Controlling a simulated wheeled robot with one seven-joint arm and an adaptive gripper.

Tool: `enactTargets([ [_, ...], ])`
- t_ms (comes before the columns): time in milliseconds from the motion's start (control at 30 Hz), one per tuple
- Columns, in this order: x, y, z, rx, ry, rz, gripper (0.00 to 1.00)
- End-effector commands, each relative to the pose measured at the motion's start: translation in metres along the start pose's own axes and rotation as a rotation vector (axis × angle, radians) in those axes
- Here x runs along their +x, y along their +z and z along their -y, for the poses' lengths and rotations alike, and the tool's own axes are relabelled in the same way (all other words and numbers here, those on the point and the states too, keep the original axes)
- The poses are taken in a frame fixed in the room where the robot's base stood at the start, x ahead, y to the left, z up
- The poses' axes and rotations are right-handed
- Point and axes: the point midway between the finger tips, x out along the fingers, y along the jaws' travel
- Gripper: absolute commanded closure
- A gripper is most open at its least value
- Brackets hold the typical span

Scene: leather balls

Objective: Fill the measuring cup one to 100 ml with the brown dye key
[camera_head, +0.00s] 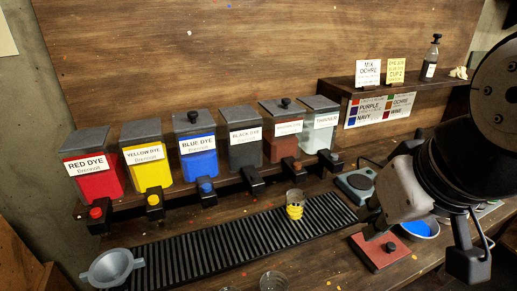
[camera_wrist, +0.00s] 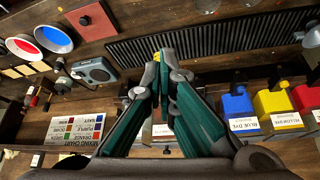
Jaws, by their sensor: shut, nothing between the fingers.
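The brown dye dispenser (camera_head: 281,145) stands in the row on the wooden rack, between the black dye and the thinner. Its dark key (camera_head: 290,164) shows low on its front. A clear measuring cup (camera_head: 295,205) with yellow markings or contents stands upright on the black slatted grate; which cannot be told. It is apart from the dispensers. My gripper (camera_wrist: 160,58) is shut and empty in the wrist view, its teal fingers converging above the bench. A bit of yellow shows by its tips. The fingers hide the brown dispenser there.
Red (camera_head: 92,176), yellow (camera_head: 147,166), blue (camera_head: 195,156) and black (camera_head: 244,145) dye dispensers stand left. A grey funnel (camera_head: 110,267) and clear cup (camera_head: 273,281) are in front. A scale (camera_head: 355,186), red pad (camera_head: 381,251) and blue bowl (camera_head: 420,228) lie right.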

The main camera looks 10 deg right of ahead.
Motion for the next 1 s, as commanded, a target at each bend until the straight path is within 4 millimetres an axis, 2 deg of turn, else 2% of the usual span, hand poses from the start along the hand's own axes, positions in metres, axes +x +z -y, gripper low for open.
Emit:
enactTargets([
  [500, 0.000, 0.000, 0.000, 0.001, 0.000, 0.000, 1.00],
  [633, 0.000, -0.006, 0.003, 0.055, -0.012, 0.000, 1.00],
  [767, 0.001, -0.025, 0.012, 0.232, -0.050, 0.003, 1.00],
  [1000, 0.012, -0.087, 0.034, 0.800, -0.162, 0.032, 1.00],
])
